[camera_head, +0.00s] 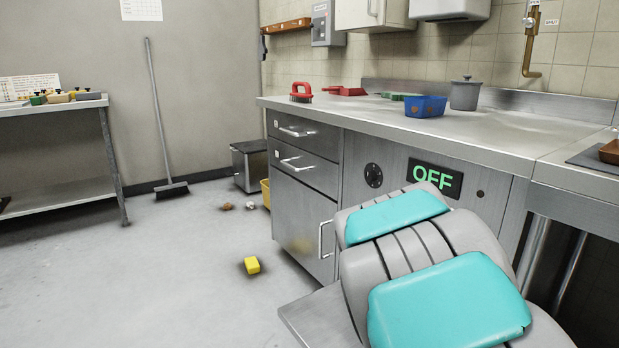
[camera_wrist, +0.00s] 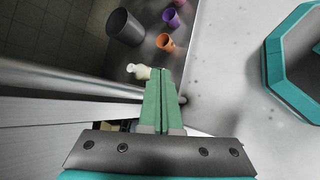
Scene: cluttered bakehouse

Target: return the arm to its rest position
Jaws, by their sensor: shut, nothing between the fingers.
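My gripper (camera_wrist: 161,72) shows in the wrist view with its two green fingers pressed together and nothing between them. It points toward a pale metal edge with dark floor beyond. My arm's grey and teal links (camera_head: 440,290) fill the lower right of the head view, in front of the steel counter (camera_head: 470,128). The gripper itself does not show in the head view.
A yellow block (camera_head: 252,265) lies on the floor. The wrist view shows a dark bin (camera_wrist: 125,27), an orange cup (camera_wrist: 165,42) and purple cups (camera_wrist: 171,17). Open floor lies left.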

